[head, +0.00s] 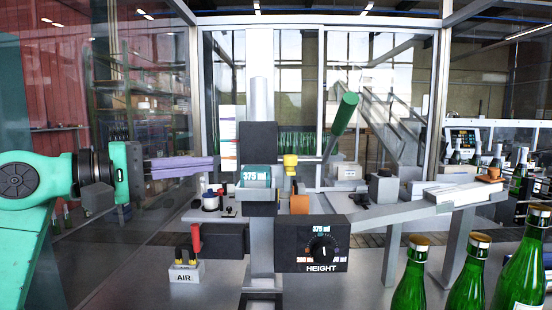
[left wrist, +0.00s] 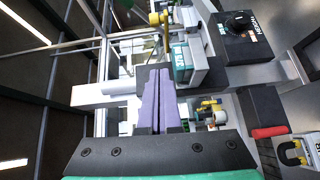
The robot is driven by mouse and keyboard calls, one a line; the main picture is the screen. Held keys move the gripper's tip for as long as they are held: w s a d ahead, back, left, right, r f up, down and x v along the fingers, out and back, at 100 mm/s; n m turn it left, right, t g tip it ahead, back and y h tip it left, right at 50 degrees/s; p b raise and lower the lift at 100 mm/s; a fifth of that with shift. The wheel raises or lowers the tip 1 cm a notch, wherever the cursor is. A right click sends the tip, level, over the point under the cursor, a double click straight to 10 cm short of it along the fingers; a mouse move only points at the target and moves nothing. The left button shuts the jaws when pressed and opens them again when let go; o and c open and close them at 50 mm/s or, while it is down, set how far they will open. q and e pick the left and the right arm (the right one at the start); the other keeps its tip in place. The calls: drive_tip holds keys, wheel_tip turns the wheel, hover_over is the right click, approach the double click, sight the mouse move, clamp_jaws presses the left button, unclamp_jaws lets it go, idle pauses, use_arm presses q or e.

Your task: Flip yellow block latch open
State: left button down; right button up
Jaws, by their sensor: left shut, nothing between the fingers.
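A small yellow part (head: 290,160), which looks like the yellow block latch, sits just right of the dark block (head: 258,145) on the machine's column. Its exact latch position is too small to tell. A yellow part also shows near the top of the left wrist view (left wrist: 155,18). My left gripper (head: 216,165) comes in from the left with its purple fingers level and shut, empty. Its tips are left of the column, with the dark block between them and the yellow part. In the left wrist view the shut fingers (left wrist: 160,72) point up toward the machine. My right gripper is out of view.
The column carries a teal "375 ml" block (head: 257,177) and a black HEIGHT dial box (head: 312,247). A green-handled lever (head: 342,122) slants up on the right. A red-handled part (head: 195,238) stands by the AIR box (head: 187,270). Green bottles (head: 467,275) stand at front right.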

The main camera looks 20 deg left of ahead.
sight(291, 161)
use_arm(q)
drive_tip(key=w+d+p, duration=0.2)
drive_tip(key=d, duration=0.2)
drive_tip(key=w+d+p, duration=0.1)
drive_tip(key=w+d, duration=0.1)
drive_tip(key=d, duration=0.2)
drive_tip(key=w+d+p, duration=0.2)
drive_tip(key=d, duration=0.3)
drive_tip(key=shift+w+d+p, duration=0.1)
drive_tip(key=shift+w+p, duration=0.1)
drive_tip(key=shift+p, duration=0.1)
drive_tip(key=shift+w+d, duration=0.1)
drive_tip(key=shift+d, duration=0.15)
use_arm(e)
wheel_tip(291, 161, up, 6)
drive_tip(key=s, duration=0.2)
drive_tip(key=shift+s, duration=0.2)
use_arm(q)
drive_tip(key=shift+a, duration=0.15)
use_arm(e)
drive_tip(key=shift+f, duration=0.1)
